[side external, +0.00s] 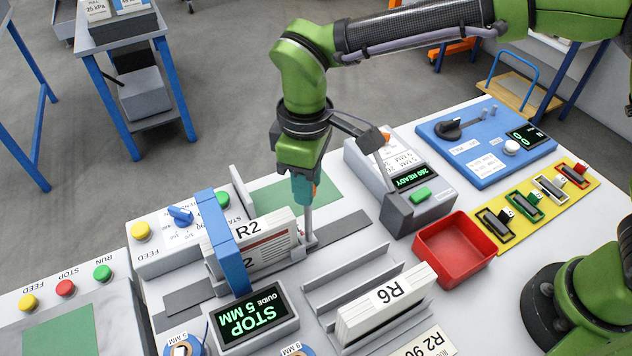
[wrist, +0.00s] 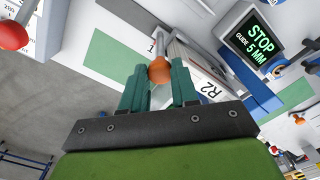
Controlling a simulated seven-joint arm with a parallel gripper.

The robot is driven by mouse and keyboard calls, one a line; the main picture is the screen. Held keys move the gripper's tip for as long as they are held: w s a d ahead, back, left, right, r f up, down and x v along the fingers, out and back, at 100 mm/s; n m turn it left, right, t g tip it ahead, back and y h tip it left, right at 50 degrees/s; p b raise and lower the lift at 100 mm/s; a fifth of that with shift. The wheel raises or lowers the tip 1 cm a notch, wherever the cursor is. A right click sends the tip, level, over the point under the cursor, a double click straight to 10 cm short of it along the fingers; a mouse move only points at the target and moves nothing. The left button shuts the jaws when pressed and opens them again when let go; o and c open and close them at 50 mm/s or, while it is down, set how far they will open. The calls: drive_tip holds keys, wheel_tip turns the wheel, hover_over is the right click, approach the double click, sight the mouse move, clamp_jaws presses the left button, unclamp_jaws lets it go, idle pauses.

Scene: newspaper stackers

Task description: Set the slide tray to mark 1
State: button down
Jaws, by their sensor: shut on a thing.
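My gripper (side external: 302,185) points down beside the right end of the R2 paper stack (side external: 262,240). In the wrist view its two teal fingers (wrist: 160,82) are shut on an orange ball knob (wrist: 159,69). In the side view the fingers hide the knob, and a grey upright post (side external: 308,222) shows below them. The post stands at the end of the grey slide tray (side external: 299,254) that carries the R2 papers. A mark "1" (wrist: 153,47) shows on the white surface just beyond the knob in the wrist view. The other marks are hidden or too small to read.
A blue arch (side external: 228,245) spans the R2 papers. A display (side external: 252,317) reads "STOP GUIDE 5 MM". An R6 stack (side external: 385,305) stands in front, a red bin (side external: 455,250) to the right. A grey "READY" unit (side external: 400,180) stands behind right.

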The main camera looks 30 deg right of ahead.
drive_tip(key=shift+a, duration=0.1)
drive_tip(key=c, duration=0.9)
unclamp_jaws()
drive_tip(key=shift+o, duration=0.2)
drive_tip(key=shift+r, duration=0.15)
wheel_tip(320, 180, up, 17)
drive_tip(key=shift+f, duration=0.2)
